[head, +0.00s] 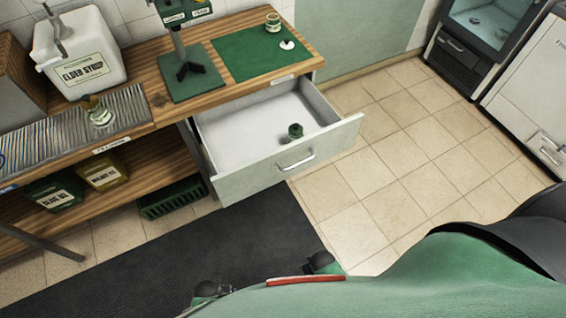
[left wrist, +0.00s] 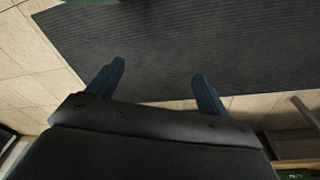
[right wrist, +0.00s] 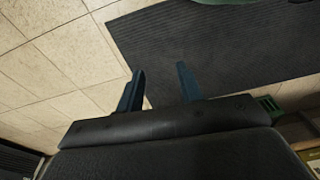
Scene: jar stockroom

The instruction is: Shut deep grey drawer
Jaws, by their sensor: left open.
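The grey drawer (head: 272,166) stands pulled well out below the right part of the wooden counter in the head view. Its front carries a bar handle (head: 297,160). A small jar with a dark green lid (head: 295,131) is inside, near the front panel. My left gripper (left wrist: 160,80) is open and empty above the dark floor mat in the left wrist view. My right gripper (right wrist: 158,85) shows two spread fingers with nothing between them in the right wrist view. Neither gripper's fingers show in the head view, and neither touches the drawer.
On the counter (head: 150,75) are a white jug (head: 78,60), a green mat (head: 250,52) with a jar (head: 273,22), and a green stand (head: 190,78). A green crate (head: 172,198) sits beneath. The black floor mat (head: 230,250) and tiles before the drawer are clear.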

